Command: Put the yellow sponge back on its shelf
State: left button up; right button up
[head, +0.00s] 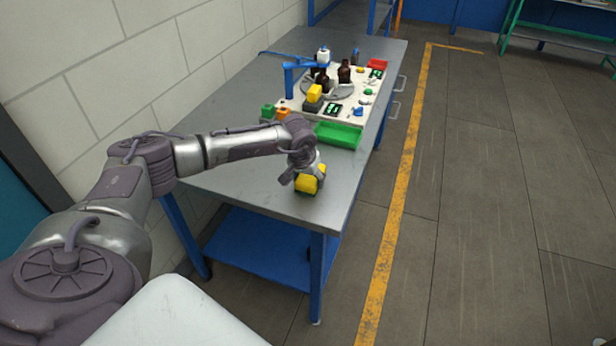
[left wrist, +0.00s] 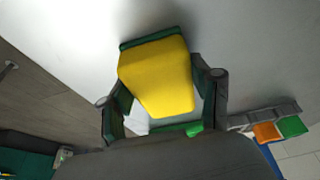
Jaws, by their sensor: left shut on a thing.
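The yellow sponge (head: 308,184), with a dark green edge layer, is held at the near end of the grey table (head: 225,178). My left gripper (head: 306,175) is shut on it. In the left wrist view the sponge (left wrist: 158,78) sits between the two fingers of my left gripper (left wrist: 163,100). It is close to the table top; whether it touches is unclear. A blue lower shelf (head: 255,243) lies under the table. Which shelf belongs to the sponge is not clear. My right gripper is not in view.
The table's near end is mostly clear.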

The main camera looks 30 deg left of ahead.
pick_arm(q)
jog(key=o, duration=1.3)
jog(key=shift+c, duration=0.2)
jog(key=b+v, duration=0.2)
jog(key=v, duration=1)
jog(key=shift+d, duration=0.1)
